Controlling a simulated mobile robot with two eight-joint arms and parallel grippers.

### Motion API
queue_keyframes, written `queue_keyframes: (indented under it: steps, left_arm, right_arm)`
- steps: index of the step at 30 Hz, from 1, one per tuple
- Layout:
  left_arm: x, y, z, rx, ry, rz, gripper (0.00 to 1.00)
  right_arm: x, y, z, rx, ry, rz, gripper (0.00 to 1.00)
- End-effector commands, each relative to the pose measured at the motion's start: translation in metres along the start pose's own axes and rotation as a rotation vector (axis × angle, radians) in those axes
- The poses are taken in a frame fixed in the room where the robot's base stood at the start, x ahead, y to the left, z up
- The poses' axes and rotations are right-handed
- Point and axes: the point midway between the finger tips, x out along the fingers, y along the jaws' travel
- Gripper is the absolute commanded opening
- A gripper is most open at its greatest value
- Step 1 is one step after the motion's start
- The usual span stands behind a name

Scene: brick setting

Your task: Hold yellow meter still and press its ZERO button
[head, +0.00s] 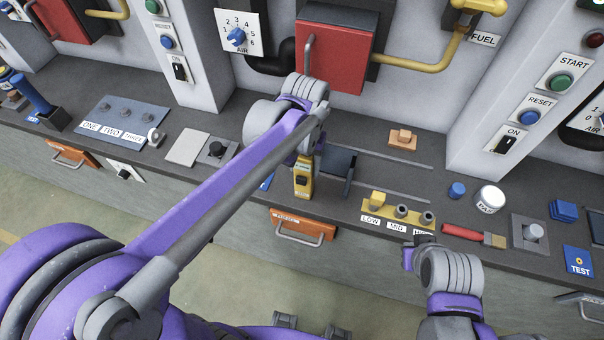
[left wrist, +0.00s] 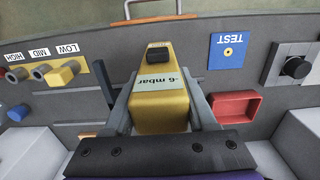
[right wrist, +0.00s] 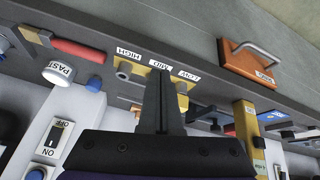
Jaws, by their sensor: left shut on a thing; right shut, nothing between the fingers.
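The yellow meter (head: 303,186) stands at the front of the grey bench. My left gripper (left wrist: 160,100) is shut on it, with one finger on each side. In the left wrist view the yellow meter (left wrist: 160,112) shows a display reading "-6 mbar", upside down. A black button (left wrist: 158,54) sits on its face beside a small label too small to read surely. My right gripper (head: 412,250) is shut and empty, near the bench front by the HIGH label, apart from the meter. In the right wrist view the meter (right wrist: 246,122) is off to the right of the fingers (right wrist: 160,80).
A yellow port block (head: 398,209) marked LOW, MID and HIGH stands between the meter and my right gripper. A dark holder (head: 340,163) is just right of the meter. An orange drawer (head: 300,224) with a handle is below. A red-handled brush (head: 470,234) lies to the right.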

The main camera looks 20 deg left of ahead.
Motion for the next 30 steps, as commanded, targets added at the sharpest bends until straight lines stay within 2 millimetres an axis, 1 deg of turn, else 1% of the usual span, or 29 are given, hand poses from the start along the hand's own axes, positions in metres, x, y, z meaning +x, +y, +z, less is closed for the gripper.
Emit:
queue_keyframes:
  steps: [1, 2, 7, 8, 9, 11, 12, 14, 15, 20, 21, 24, 28, 29, 30]
  left_arm:
    - [0.001, 0.000, 0.001, 0.000, -0.002, 0.000, 0.00]
    - [0.001, 0.000, 0.001, 0.000, -0.002, 0.000, 0.00]
    - [0.001, 0.000, 0.001, 0.000, -0.002, 0.000, 0.00]
    - [0.001, 0.000, 0.001, 0.000, -0.002, 0.000, 0.00]
    - [0.001, 0.000, 0.001, 0.000, -0.002, 0.000, 0.00]
    - [0.001, 0.000, 0.001, 0.000, -0.002, 0.000, 0.00]
    - [0.001, 0.000, 0.001, 0.000, -0.001, 0.000, 0.00]
    - [0.001, 0.000, 0.001, 0.000, -0.001, 0.000, 0.00]
    - [0.001, 0.000, 0.001, 0.000, -0.001, 0.000, 0.00]
    - [0.001, 0.000, 0.001, 0.000, -0.001, 0.000, 0.00]
    - [0.001, 0.000, 0.001, 0.000, -0.001, 0.000, 0.00]
    - [0.001, 0.000, 0.001, 0.000, -0.001, 0.000, 0.00]
    - [0.001, 0.000, 0.000, 0.000, -0.001, 0.000, 0.00]
    - [0.001, 0.000, 0.000, 0.000, -0.001, 0.000, 0.00]
    - [0.001, 0.000, 0.000, 0.000, -0.001, 0.000, 0.00]
  right_arm:
    - [0.002, -0.010, -0.004, -0.130, 0.000, -0.006, 0.00]
    - [0.003, -0.015, -0.007, -0.222, 0.001, -0.006, 0.00]
    - [0.009, -0.054, -0.021, -0.824, 0.012, 0.002, 0.00]
    - [0.009, -0.061, -0.023, -0.932, 0.017, 0.006, 0.00]
    - [0.010, -0.071, -0.027, -1.075, 0.024, 0.013, 0.00]
    - [0.010, -0.086, -0.031, -1.290, 0.035, 0.025, 0.00]
    - [0.010, -0.097, -0.034, -1.432, 0.044, 0.036, 0.00]
    - [0.009, -0.113, -0.038, -1.646, 0.057, 0.058, 0.00]
    - [0.008, -0.124, -0.040, -1.786, 0.066, 0.075, 0.00]
    - [0.000, -0.172, -0.047, -2.341, 0.107, 0.177, 0.00]
    - [-0.003, -0.185, -0.048, -2.475, 0.115, 0.212, 0.00]
    - [-0.011, -0.214, -0.049, -2.782, 0.132, 0.311, 0.00]
    - [-0.022, -0.246, -0.048, -3.094, 0.138, 0.452, 0.00]
    - [-0.024, -0.251, -0.047, 3.057, -0.133, -0.466, 0.00]
    - [-0.027, -0.257, -0.046, 2.985, -0.124, -0.481, 0.00]
